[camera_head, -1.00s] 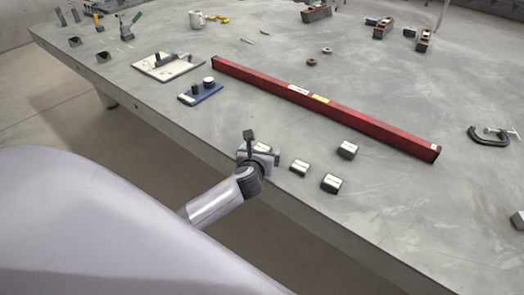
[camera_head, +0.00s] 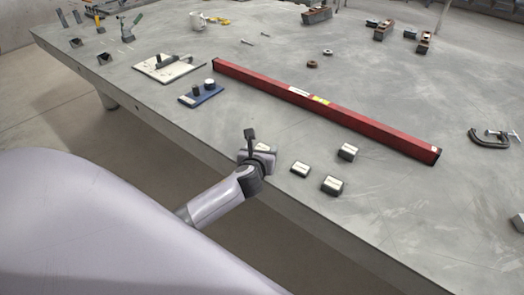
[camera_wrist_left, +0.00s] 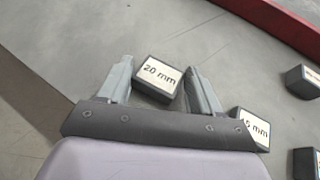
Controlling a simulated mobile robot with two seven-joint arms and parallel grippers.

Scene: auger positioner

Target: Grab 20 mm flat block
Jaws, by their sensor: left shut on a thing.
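The 20 mm flat block (camera_wrist_left: 158,77) is a dark block with a white top label reading "20 mm". In the left wrist view it sits between the two fingers of my left gripper (camera_wrist_left: 160,85), which is shut on it. In the head view my left gripper (camera_head: 257,155) is at the table's near edge, and the block's pale top (camera_head: 263,147) shows partly behind it. The block appears to be at table level; its underside is hidden. My right gripper is in neither view.
Several similar labelled blocks stand close to the right, including one at the front (camera_head: 332,185), one nearer the gripper (camera_head: 300,169) and one behind (camera_head: 347,152). A long red bar (camera_head: 330,110) lies beyond them. A blue plate (camera_head: 201,94) lies farther left on the grey table (camera_head: 420,210).

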